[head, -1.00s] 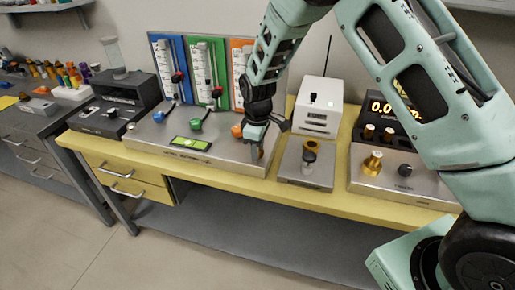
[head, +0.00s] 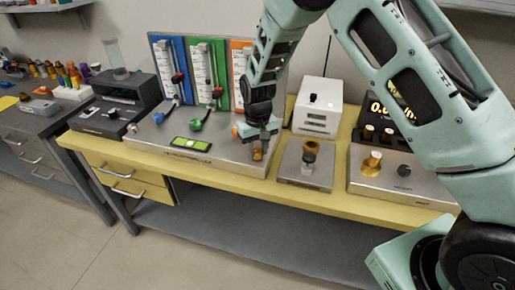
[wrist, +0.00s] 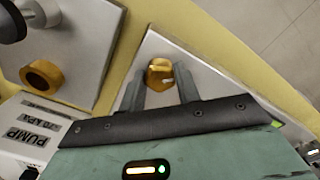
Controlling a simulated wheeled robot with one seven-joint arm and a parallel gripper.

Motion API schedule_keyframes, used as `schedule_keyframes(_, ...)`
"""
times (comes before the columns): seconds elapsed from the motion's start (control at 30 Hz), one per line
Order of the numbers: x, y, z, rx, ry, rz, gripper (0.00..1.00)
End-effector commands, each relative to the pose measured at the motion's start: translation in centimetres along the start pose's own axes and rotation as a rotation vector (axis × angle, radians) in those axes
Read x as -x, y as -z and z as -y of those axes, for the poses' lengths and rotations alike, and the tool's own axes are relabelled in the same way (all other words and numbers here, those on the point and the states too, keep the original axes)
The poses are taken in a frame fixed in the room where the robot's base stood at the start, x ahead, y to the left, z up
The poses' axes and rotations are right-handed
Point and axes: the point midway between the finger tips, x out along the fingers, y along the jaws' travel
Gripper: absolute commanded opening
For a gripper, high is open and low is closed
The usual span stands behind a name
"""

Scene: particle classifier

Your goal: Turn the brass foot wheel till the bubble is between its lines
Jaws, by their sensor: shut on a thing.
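The brass foot wheel (head: 257,155) sits at the front right corner of the grey steel panel (head: 225,160). It also shows in the wrist view (wrist: 159,73), with a pale mark on it. My gripper (head: 259,147) reaches down over the wheel from above. In the wrist view, its two dark fingers (wrist: 159,80) stand on either side of the wheel, shut on it. The bubble level (head: 191,144) is a bright green vial on the panel, left of the gripper. The bubble and its lines are too small to read exactly.
Blue (head: 169,98) and green (head: 198,122) knobs stand on the panel behind. The yellow bench edge (head: 225,171) runs along the front.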

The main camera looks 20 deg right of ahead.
Motion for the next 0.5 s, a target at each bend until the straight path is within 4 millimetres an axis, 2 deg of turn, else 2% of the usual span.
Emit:
schedule_keyframes(0.2,0.16,0.09,-0.03,-0.191,0.000,-0.002,0.10)
schedule_keyframes(0.5,0.18,0.12,-0.01,-0.385,0.000,-0.004,0.10)
